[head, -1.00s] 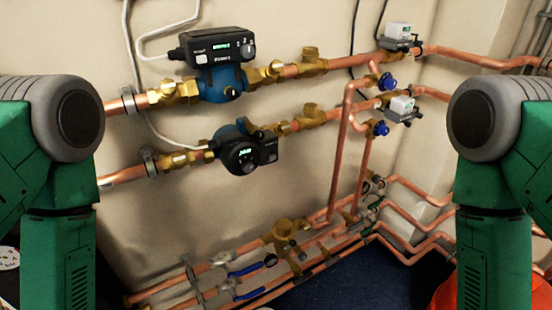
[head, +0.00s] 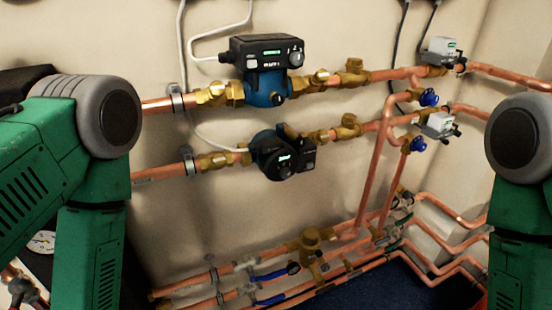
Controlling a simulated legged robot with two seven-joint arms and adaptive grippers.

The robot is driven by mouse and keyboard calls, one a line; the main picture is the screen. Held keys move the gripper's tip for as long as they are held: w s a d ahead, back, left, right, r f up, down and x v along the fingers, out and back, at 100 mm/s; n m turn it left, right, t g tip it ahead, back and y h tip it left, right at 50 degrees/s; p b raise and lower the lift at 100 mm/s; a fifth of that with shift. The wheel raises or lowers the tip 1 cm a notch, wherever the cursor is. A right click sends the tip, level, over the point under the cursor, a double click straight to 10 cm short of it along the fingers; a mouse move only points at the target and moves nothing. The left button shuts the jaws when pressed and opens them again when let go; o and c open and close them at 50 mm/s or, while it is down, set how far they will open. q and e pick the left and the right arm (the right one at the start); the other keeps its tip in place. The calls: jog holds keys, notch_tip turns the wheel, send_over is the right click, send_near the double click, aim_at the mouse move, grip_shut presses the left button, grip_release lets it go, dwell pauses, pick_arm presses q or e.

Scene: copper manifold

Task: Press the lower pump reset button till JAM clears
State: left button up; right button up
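The lower pump (head: 284,155) is a dark round-faced unit with a small lit display, set in the lower copper pipe. Its display text is too small to read, and I cannot make out its reset button. The upper pump (head: 268,70) has a blue body and a black box with a green display and a knob, above the lower pump. My green arms stand at the left and right edges of the head view. Neither gripper is in view, and nothing of mine touches the pumps.
Copper pipes with brass valves run along the wall. White actuator boxes (head: 440,50) and blue-capped valves sit at the right. Blue-handled valves (head: 270,275) are on the low pipes. A round gauge (head: 42,242) is at lower left. The space before the lower pump looks clear.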

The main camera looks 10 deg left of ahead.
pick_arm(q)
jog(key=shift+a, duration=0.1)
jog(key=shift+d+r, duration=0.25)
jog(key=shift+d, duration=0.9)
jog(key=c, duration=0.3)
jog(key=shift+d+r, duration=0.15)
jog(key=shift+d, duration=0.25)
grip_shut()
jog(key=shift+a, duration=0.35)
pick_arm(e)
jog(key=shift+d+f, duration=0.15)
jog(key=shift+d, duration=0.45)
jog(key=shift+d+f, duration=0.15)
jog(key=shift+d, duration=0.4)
